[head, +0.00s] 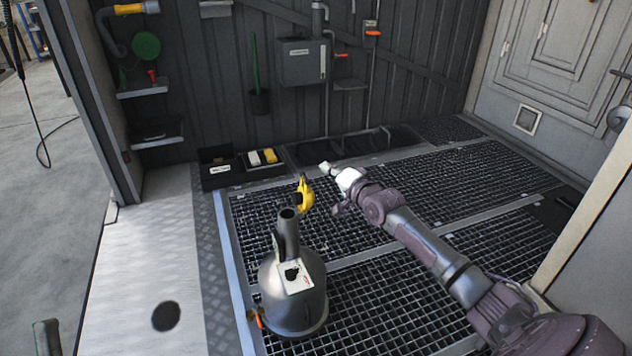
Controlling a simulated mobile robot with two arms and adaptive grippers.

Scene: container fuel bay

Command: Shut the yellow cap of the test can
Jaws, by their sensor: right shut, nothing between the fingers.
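The test can (293,300) is a grey metal can with a conical top and a narrow neck, standing upright on the grating. Its neck mouth (288,213) shows dark and uncovered. The yellow cap (305,196) stands raised at the right of the mouth, swung open. My right gripper (326,168) is shut and empty, a little right of and beyond the cap in the picture, with a visible gap between them.
Black bins (216,175) with yellow and white items stand behind the can. The metal grating (400,295) around the can is mostly clear. A grey box (302,62) and pipes are on the back wall. A beige-grey panel edge stands at the right.

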